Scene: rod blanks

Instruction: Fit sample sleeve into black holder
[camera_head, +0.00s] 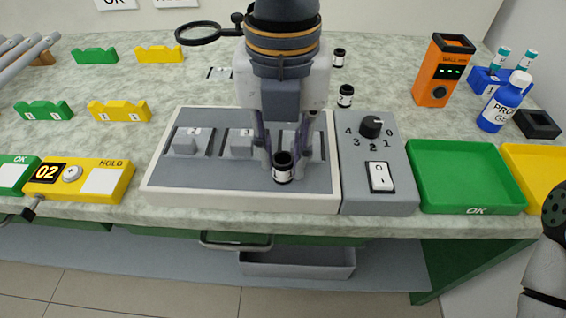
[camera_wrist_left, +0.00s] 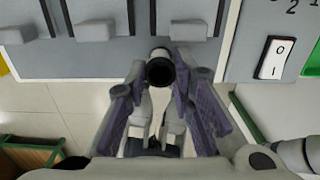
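A small sample sleeve (camera_head: 283,168), black with a white label band, sits between the fingertips of my left gripper (camera_head: 283,158), above the front part of the grey slotted panel. In the left wrist view the fingertips flank the sleeve (camera_wrist_left: 160,68) closely and appear shut on it; its round dark opening faces the camera. It looks upright in the head view. A black holder (camera_head: 537,124), a low square block with a recess, lies at the far right of the bench, well away from the gripper.
Two similar sleeves (camera_head: 338,57) (camera_head: 346,95) stand behind the panel (camera_head: 160,190). A switch box (camera_head: 379,190), green tray (camera_head: 465,175), yellow tray (camera_head: 535,165), orange device (camera_head: 443,70) and blue bottle (camera_head: 504,103) occupy the right. A magnifier (camera_head: 198,33) stands at the back.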

